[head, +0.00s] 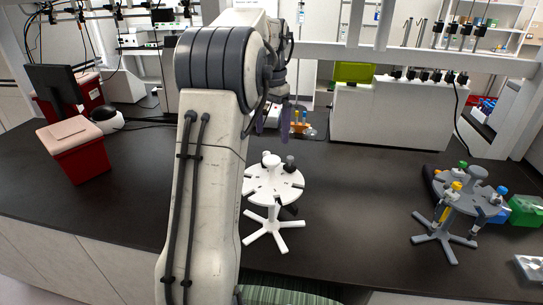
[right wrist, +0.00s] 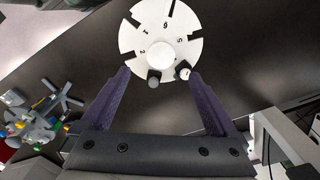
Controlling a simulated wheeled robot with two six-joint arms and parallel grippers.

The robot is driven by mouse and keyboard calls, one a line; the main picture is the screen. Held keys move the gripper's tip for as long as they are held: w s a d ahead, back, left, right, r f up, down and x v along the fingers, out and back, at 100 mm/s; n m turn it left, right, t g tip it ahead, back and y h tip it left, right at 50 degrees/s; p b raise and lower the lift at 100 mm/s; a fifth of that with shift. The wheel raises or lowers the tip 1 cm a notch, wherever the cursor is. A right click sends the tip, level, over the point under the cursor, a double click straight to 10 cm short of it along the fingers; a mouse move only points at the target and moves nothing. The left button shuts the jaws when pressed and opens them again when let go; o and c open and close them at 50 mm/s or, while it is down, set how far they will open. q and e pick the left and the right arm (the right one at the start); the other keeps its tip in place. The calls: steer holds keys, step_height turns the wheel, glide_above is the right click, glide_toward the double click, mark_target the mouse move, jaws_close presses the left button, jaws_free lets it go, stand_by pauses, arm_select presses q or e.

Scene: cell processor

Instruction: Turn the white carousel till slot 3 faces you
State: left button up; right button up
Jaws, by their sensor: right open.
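The white carousel (head: 259,186) stands on the dark bench on a splayed white foot, partly hidden by my right arm. In the right wrist view its round plate (right wrist: 150,14) shows from above, with a white centre knob, edge slots and the numbers 2, 1, 6 and 5 readable. I cannot make out a 3. A dark-topped item (right wrist: 153,78) and a black-and-white one (right wrist: 184,73) sit at the rim nearest my right gripper (right wrist: 160,74). That gripper is open, its purple fingers on either side of these items. I cannot tell whether they touch. My left gripper is out of view.
A grey carousel (head: 470,190) with colourful pipettes stands at the right, beside a green box (head: 525,210). A red box (head: 74,150) is at the left. A rack with orange items (head: 300,124) stands behind the white carousel. The bench between the two carousels is clear.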

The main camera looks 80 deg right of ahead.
mark_target(271, 159)
step_height(271, 159, down, 9)
steer(key=shift+r+p, duration=0.2)
steer(key=shift+p, duration=0.5)
jaws_close()
